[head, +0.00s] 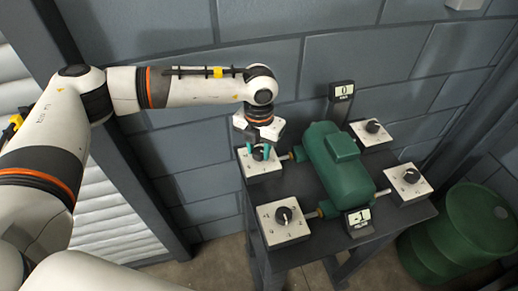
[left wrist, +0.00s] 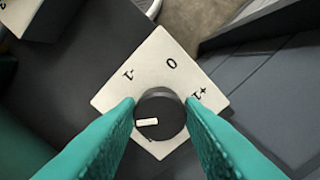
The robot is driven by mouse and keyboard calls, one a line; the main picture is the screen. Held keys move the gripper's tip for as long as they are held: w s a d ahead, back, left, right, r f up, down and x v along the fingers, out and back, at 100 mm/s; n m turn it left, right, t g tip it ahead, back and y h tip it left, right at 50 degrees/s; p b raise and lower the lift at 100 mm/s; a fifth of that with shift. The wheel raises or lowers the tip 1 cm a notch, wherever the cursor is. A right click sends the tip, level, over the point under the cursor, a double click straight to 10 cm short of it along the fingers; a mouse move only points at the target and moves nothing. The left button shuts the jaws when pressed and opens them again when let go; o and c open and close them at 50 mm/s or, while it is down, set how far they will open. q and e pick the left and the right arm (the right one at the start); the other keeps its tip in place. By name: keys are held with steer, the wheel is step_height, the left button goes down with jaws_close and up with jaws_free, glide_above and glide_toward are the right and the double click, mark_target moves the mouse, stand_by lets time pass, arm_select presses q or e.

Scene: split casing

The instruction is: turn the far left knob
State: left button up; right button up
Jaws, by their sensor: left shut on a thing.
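The far left knob (head: 259,154) is a black round knob on a white square plate (head: 247,168) at the far left corner of the dark table. My left gripper (head: 256,150) comes down on it from above, with teal fingers at its sides. In the left wrist view the knob (left wrist: 160,120) sits between the two teal fingertips, and the gripper is shut on it. Its white pointer mark lies towards the lower left of that view. The plate (left wrist: 150,62) there bears the marks -1, 0 and +1. My right gripper is not in view.
A green motor-like casing (head: 335,165) stands mid-table, beside the gripped knob. Other knobs sit at the near left (head: 284,216), far right (head: 373,127) and near right (head: 411,175). Small displays read 0 (head: 342,90) and apparently -1 (head: 358,218). A green barrel (head: 450,235) stands at right.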

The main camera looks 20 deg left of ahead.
mark_target(259, 151)
arm_select(q)
steer(key=m+b, duration=0.5)
steer(key=shift+f, duration=0.25)
steer(key=m+b, duration=0.2)
steer(key=m, duration=0.1)
steer(key=shift+b, duration=0.4)
steer(key=shift+w+r+m+b, duration=0.1)
steer(key=shift+r+m+b, duration=0.1)
steer(key=shift+m+b, duration=0.85)
steer(key=shift+m, duration=0.35)
steer(key=shift+r, duration=0.1)
steer(key=o, duration=1)
step_height(259, 151, up, 12)
